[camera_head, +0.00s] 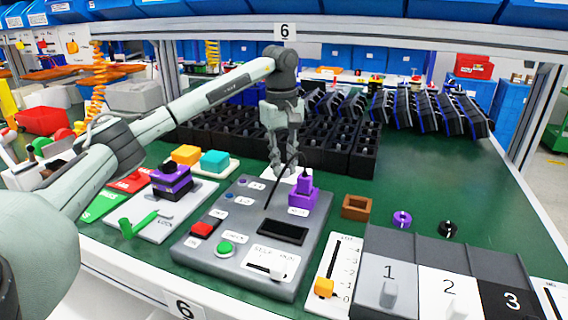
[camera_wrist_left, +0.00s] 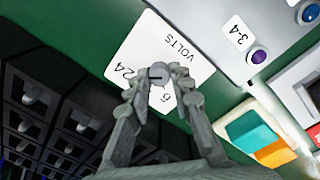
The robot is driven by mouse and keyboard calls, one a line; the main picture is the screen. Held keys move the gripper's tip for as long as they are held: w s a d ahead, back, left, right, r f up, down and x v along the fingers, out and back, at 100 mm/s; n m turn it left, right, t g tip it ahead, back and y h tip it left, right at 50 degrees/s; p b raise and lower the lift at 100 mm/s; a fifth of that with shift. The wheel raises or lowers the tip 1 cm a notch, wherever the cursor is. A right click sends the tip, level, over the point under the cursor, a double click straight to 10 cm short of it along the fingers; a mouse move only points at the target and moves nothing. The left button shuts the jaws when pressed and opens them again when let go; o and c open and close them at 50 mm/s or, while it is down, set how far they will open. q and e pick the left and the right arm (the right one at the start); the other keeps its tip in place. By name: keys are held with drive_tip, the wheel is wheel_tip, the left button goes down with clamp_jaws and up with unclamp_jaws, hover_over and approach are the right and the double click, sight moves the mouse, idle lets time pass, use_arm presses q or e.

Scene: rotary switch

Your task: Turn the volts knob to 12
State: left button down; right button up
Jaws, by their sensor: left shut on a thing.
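The volts knob (camera_wrist_left: 160,70) is a small grey round knob on a white card (camera_wrist_left: 192,68) marked VOLTS, with 24 and 6 readable in the left wrist view. No 12 is readable; my fingers cover part of the card. A short dark mark shows on the knob, but I cannot tell which number it points to. My left gripper (camera_wrist_left: 158,82) is shut on the knob, one finger on each side. In the head view the left gripper (camera_head: 284,168) reaches down to the white card (camera_head: 300,173) behind the grey panel. My right gripper is not in view.
The grey panel (camera_head: 215,258) with buttons and a purple part (camera_head: 302,196) stands in front of the card. Black bins (camera_head: 340,150) stand close behind. Orange and teal blocks (camera_head: 215,161) lie to the left.

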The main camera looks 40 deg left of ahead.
use_arm(q)
drive_tip(key=n+p, duration=0.2)
drive_tip(key=n, duration=0.1)
drive_tip(key=shift+r+n, duration=0.1)
drive_tip(key=shift+n, duration=0.2)
drive_tip(key=n+p, duration=0.1)
drive_tip(key=n, duration=0.2)
drive_tip(key=shift+p, duration=0.35)
drive_tip(key=shift+n, duration=1.5)
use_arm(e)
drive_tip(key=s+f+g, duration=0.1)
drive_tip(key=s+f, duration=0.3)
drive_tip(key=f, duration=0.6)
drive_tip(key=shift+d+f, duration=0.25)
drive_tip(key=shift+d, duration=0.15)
use_arm(q)
drive_tip(key=c, duration=1.3)
unclamp_jaws()
drive_tip(key=shift+c, duration=0.2)
